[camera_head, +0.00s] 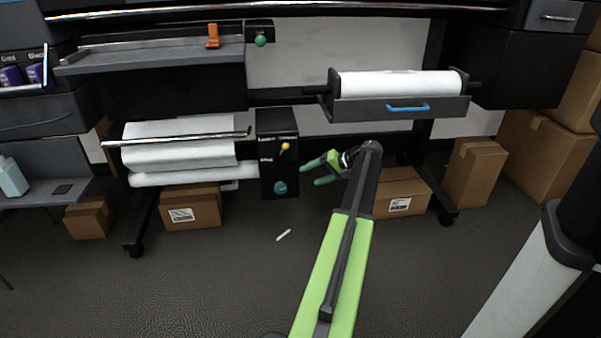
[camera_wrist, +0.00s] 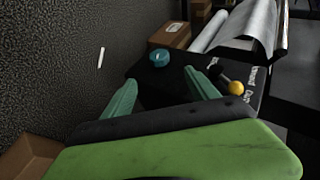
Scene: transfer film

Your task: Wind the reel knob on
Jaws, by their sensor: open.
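The yellow lever end (camera_wrist: 236,87) is to the right of the right finger.
White paper rolls (camera_head: 180,153) lie left of the box. Another roll sits in a drawer with a blue handle (camera_head: 407,107) at upper right. A green knob (camera_head: 261,40) is higher up. Cardboard boxes (camera_head: 191,207) stand below. A small white piece (camera_head: 283,235) lies on open floor.

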